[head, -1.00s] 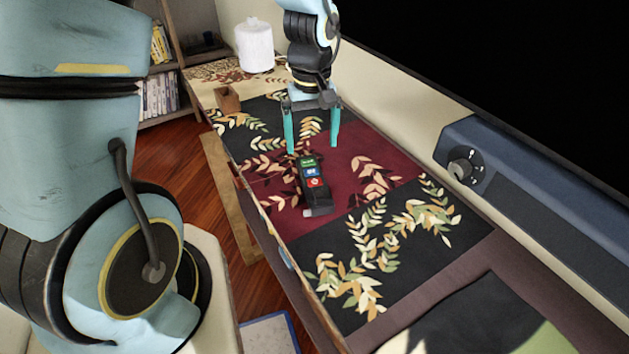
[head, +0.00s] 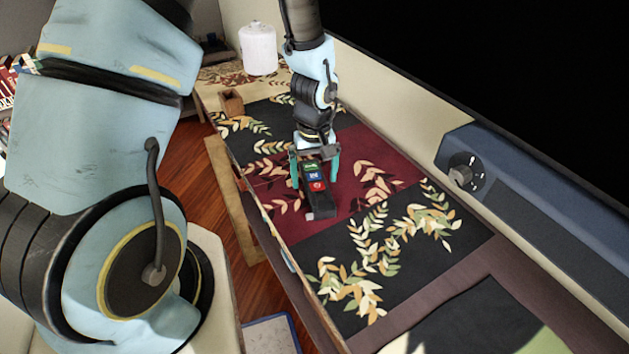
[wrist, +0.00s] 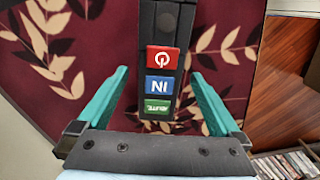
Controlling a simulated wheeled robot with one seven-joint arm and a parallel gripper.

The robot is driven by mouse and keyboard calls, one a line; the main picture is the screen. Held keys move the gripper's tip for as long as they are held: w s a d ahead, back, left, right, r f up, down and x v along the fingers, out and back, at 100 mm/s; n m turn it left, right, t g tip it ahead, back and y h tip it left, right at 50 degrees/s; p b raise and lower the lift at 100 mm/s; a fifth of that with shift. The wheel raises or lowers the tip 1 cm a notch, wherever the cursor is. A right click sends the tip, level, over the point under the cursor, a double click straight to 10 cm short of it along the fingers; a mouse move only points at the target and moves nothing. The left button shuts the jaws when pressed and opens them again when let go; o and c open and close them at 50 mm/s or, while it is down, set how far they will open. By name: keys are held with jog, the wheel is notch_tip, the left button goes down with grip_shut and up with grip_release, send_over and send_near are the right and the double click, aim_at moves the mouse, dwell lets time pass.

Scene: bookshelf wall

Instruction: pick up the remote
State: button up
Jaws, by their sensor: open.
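The remote (head: 319,203) is a dark bar with a red, a blue and a green button. It lies on the dark red part of the patterned cloth. My gripper (head: 316,184) is open and points down over the button end. In the wrist view the teal fingers of my gripper (wrist: 160,72) stand on both sides of the remote, with a gap on each side.
The patterned cloth (head: 400,275) covers the long table. A small wooden box (head: 232,103) and a white canister (head: 258,50) stand at the far end. A blue-grey device with a knob (head: 463,175) runs along the right. The cloth around the remote is clear.

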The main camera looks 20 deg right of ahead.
jog(key=shift+c, duration=0.2)
jog(key=c, duration=1.5)
grip_shut()
jog(key=shift+r, duration=0.15)
